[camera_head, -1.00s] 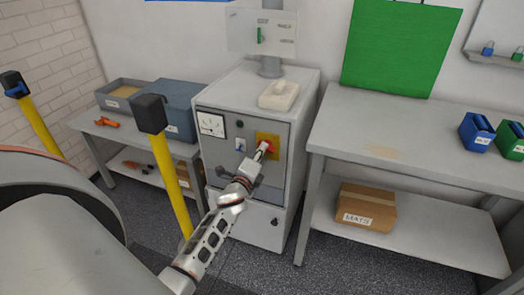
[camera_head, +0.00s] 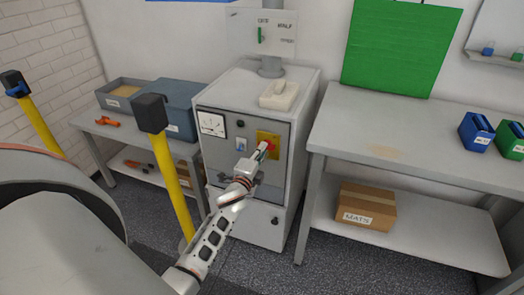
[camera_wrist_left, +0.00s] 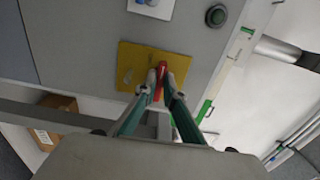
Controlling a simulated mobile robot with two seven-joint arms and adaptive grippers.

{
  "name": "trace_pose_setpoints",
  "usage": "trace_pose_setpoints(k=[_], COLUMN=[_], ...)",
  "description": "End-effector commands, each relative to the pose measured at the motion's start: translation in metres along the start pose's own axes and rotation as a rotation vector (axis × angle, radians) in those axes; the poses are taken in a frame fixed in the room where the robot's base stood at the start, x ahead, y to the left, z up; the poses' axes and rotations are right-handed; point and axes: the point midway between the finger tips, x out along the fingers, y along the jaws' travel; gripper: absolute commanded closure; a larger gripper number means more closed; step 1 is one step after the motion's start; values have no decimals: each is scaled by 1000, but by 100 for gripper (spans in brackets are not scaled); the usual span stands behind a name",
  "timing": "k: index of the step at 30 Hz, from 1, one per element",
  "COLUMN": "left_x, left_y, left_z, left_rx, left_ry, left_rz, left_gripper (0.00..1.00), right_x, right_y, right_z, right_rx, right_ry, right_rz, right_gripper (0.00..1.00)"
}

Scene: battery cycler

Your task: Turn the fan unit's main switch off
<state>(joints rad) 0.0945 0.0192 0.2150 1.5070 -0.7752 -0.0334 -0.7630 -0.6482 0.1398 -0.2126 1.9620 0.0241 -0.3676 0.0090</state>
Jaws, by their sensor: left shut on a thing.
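The fan unit is a grey cabinet (camera_head: 266,226) standing between two tables. Its front panel carries the main switch, a red handle (camera_head: 271,145) on a yellow plate (camera_head: 273,136). In the left wrist view the red handle (camera_wrist_left: 159,82) stands out from the yellow plate (camera_wrist_left: 130,64). My left gripper (camera_head: 263,150) is at the switch. Its two fingers (camera_wrist_left: 157,92) are shut on the red handle, one on each side, and hide part of it. My right gripper is in neither view.
A dial gauge (camera_head: 211,124) and a small switch (camera_head: 241,144) sit left of the yellow plate. A pale tray (camera_head: 279,95) lies on the cabinet. A yellow post (camera_head: 168,180) stands close to my left arm. The right table (camera_head: 420,141) is beside the cabinet.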

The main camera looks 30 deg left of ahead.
Motion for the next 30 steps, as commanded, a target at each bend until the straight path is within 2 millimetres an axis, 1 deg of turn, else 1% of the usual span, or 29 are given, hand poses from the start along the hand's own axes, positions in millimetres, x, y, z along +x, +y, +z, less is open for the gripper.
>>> trace_pose_setpoints(k=[4, 5, 6, 7, 16, 20, 23, 30], left_x=[0, 0, 0, 0, 0, -7, -20, -70], left_y=[0, 0, 0, 0, 0, 1, 2, 2], left_z=[0, 0, 0, 0, 0, 0, 0, 0], left_rx=[-3, -3, -3, -3, -1, 0, -1, -2], left_ry=[0, 0, 0, 0, 0, 1, 1, 1], left_rz=[0, 0, 0, 0, 0, 1, 2, 3], left_gripper=[100, 86, 76, 74, 74, 74, 74, 74], right_x=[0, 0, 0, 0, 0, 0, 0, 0], right_y=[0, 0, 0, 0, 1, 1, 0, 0], right_z=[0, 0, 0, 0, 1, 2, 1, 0], right_rx=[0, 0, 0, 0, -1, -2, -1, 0], right_ry=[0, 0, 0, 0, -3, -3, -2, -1], right_rz=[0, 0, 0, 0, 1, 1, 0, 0], right_gripper=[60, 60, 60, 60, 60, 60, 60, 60])
